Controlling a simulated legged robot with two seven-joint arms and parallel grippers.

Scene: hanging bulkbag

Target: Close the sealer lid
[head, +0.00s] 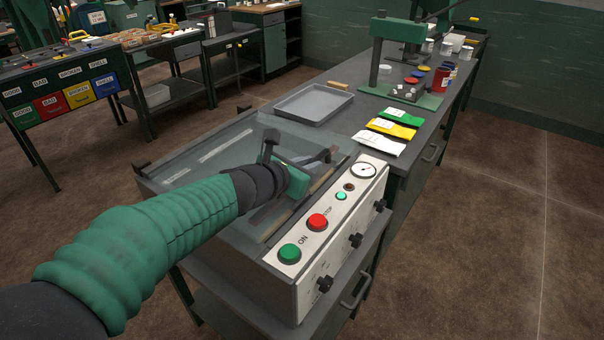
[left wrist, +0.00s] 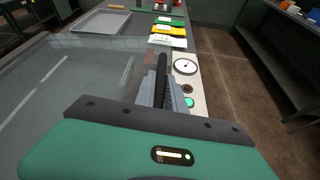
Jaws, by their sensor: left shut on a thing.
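The sealer (head: 285,275) stands at the near end of the bench, with a control panel carrying a green ON button, a red STOP button and a gauge. Its clear lid (head: 205,140) lies nearly flat over the chamber; I cannot tell whether it touches the rim all round. My left gripper (head: 322,157) is at the lid's front edge, beside the panel. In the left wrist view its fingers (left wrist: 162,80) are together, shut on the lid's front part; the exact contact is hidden. The lid also shows in the left wrist view (left wrist: 50,85). My right gripper is in neither view.
A grey tray (head: 313,104) lies behind the sealer. Green, yellow and white bags (head: 391,129) lie to its right on the bench. A green press (head: 410,85) stands farther back. Coloured bins (head: 66,101) are at the left. Floor to the right is clear.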

